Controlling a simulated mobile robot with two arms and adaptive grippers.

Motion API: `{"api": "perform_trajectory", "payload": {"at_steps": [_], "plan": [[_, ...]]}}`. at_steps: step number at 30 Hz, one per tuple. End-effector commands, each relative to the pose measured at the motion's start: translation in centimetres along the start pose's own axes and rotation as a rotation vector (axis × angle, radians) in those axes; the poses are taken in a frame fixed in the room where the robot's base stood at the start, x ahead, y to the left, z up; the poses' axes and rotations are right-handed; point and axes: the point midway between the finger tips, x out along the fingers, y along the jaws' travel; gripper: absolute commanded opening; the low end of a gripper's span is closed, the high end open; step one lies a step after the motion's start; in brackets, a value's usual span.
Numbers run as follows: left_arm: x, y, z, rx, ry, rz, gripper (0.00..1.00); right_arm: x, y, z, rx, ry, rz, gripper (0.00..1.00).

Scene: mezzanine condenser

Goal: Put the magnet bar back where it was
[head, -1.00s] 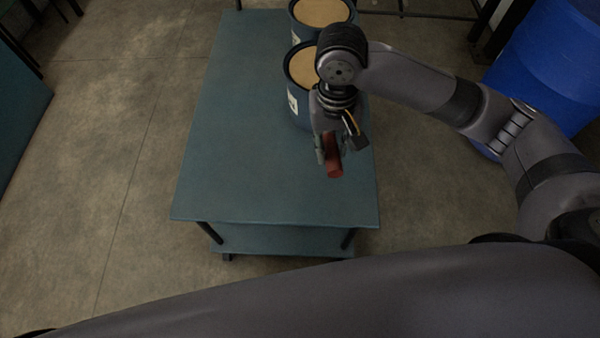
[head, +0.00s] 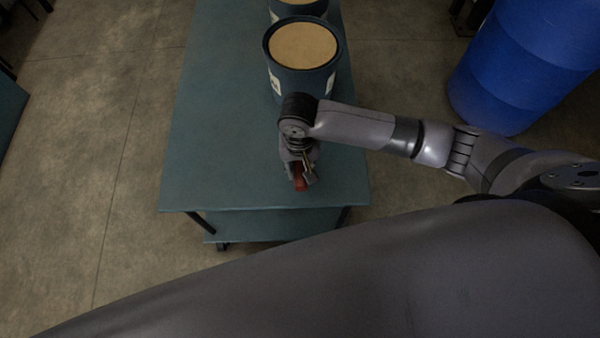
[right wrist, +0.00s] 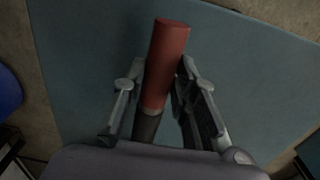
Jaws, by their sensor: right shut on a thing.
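The magnet bar is a red cylinder with a dark lower section. It shows large in the right wrist view (right wrist: 165,65) and small in the head view (head: 299,183). My right gripper (head: 302,182) is shut on it, with a finger on each side of the bar in the right wrist view (right wrist: 158,95). The bar is over the near part of the teal cart top (head: 215,160). I cannot tell whether it touches the surface. My left gripper is not in view.
Two dark tubs with tan tops stand on the cart, the nearer tub (head: 303,50) just beyond my right gripper. A blue drum (head: 520,65) stands on the floor at the right. The cart's near left top is clear.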

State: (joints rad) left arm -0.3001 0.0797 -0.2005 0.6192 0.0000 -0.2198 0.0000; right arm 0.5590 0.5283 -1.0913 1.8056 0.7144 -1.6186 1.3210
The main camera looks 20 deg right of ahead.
Motion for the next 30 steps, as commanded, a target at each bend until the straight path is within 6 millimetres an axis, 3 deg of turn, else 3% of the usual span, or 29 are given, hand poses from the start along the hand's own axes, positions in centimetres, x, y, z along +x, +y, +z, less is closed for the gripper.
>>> {"api": "perform_trajectory", "payload": {"at_steps": [12, 24, 25, 30], "plan": [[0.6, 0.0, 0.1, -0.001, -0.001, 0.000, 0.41, 4.6, -0.1, 0.0, -0.001, 0.002, 0.000, 0.00], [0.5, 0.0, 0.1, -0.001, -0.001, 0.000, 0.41, 5.0, -0.1, 0.0, 0.000, 0.001, -0.002, 0.00], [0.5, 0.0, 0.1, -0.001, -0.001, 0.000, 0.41, 5.0, -0.1, 0.1, 0.000, 0.001, -0.001, 0.28], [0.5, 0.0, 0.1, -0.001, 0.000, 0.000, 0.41, 5.0, -0.1, 0.1, 0.000, 0.001, -0.001, 0.40]]}}
